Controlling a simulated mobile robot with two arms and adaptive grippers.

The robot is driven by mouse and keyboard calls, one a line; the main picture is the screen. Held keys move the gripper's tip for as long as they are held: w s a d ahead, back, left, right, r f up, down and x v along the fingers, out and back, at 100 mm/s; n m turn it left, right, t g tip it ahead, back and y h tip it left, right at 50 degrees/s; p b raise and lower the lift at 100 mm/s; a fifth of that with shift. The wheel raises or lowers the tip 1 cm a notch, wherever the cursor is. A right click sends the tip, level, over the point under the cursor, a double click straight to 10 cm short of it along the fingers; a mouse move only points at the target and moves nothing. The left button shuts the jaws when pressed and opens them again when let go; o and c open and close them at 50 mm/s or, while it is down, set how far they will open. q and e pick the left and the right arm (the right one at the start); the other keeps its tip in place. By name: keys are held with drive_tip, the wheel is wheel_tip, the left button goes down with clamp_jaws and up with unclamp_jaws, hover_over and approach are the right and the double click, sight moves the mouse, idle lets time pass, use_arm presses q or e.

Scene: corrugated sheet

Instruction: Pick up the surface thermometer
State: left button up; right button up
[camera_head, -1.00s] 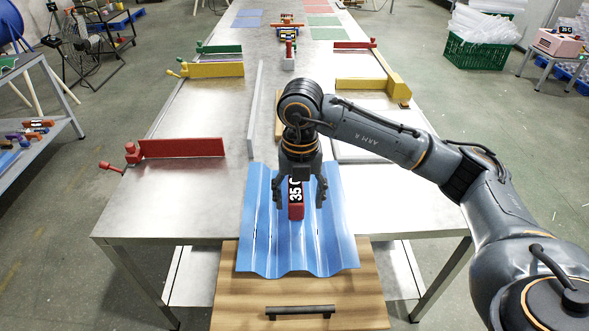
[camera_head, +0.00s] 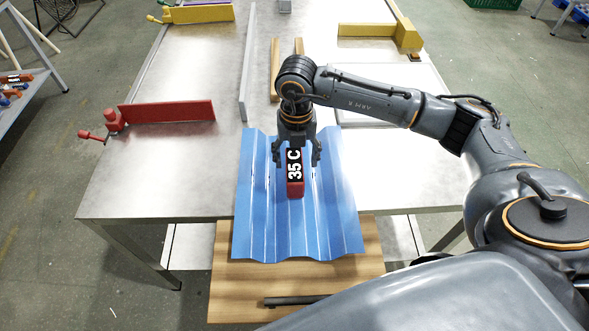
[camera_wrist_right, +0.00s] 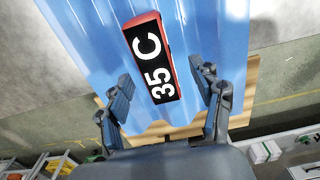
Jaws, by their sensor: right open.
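The surface thermometer (camera_head: 295,177) is a small red block with a black face reading "35 C". It lies on the blue corrugated sheet (camera_head: 265,222), and it also shows in the right wrist view (camera_wrist_right: 151,62). My right gripper (camera_head: 298,163) is open above the sheet, over the far part of the thermometer. In the right wrist view the open fingers (camera_wrist_right: 162,98) are spread on either side of the thermometer's near end, with gaps on both sides. The thermometer sits slightly tilted between them. My left gripper is not in view.
A red clamp bar (camera_head: 170,111) stands left and a yellow one (camera_head: 385,32) at the back right. A grey upright strip (camera_head: 247,70) is behind the sheet.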

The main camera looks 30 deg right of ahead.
sight(294, 164)
drive_tip(key=shift+f, duration=0.6)
drive_tip(key=f+p, duration=0.1)
drive_tip(key=f, duration=0.2)
drive_tip(key=shift+w+a+f+p, duration=0.15)
drive_tip(key=shift+w+f+p, duration=0.05)
drive_tip(key=shift+f+p, duration=0.15)
drive_tip(key=shift+f, duration=0.35)
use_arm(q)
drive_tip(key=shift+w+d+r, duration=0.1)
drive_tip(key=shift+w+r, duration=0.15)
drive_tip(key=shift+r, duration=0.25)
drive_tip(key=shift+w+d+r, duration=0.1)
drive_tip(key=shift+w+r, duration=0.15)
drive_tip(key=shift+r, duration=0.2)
use_arm(e)
drive_tip(key=shift+c, duration=0.2)
clamp_jaws()
